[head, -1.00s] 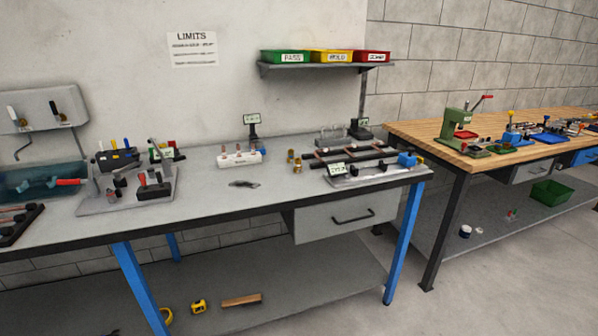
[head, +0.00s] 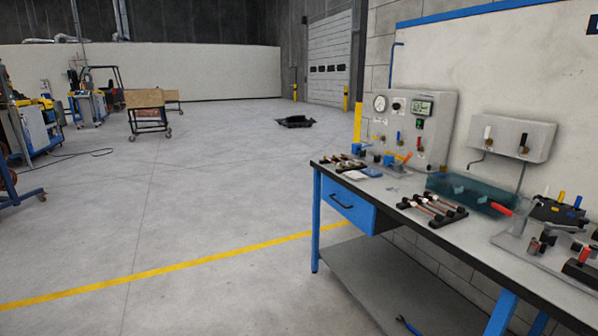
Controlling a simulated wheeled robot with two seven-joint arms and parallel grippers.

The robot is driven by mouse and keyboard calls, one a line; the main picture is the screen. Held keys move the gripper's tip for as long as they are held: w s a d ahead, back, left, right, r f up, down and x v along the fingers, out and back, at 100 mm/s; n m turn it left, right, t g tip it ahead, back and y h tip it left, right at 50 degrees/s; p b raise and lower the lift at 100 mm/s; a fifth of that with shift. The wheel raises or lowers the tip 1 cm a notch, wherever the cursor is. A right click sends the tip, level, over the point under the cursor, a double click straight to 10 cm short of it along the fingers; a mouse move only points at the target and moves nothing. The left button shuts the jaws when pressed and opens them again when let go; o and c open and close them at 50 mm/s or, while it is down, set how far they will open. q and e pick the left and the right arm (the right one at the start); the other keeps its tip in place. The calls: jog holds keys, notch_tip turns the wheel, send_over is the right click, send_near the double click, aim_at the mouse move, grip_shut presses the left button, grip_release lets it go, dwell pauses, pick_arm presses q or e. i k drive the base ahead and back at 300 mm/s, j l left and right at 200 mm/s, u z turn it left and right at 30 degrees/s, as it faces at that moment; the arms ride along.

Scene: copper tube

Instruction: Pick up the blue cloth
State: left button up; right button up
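A small flat blue patch (head: 371,172) lies on the left end of the grey workbench (head: 466,232), beside a flat white piece (head: 354,175). It looks like the blue cloth, but it is too small to be sure. Neither of my grippers is in view.
A rack of copper tubes (head: 432,209), a teal clear tank (head: 470,191) and a gauge panel (head: 409,125) are on the bench. A blue drawer (head: 347,205) hangs under its left end. Open floor (head: 190,215) with a yellow line lies left. A wooden-topped cart (head: 146,100) stands farther back.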

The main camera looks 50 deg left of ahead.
aim_at(371, 173)
jog(key=u, duration=1.1)
jog(key=z, duration=1.35)
jog(key=u, duration=1.35)
jog(key=i+j+z, duration=0.1)
jog(key=i+j, duration=0.15)
jog(key=i+j+z, duration=0.1)
jog(key=i+j, duration=0.15)
jog(key=i+j+z, duration=0.1)
jog(key=i+j, duration=0.15)
jog(key=j, duration=0.15)
jog(key=i+j+z, duration=0.2)
jog(key=i+j, duration=0.25)
jog(key=j, duration=0.25)
jog(key=i+j+z, duration=0.1)
jog(key=j, duration=0.25)
jog(key=i+j+z, duration=0.1)
jog(key=i+j, duration=0.2)
jog(key=j, duration=0.1)
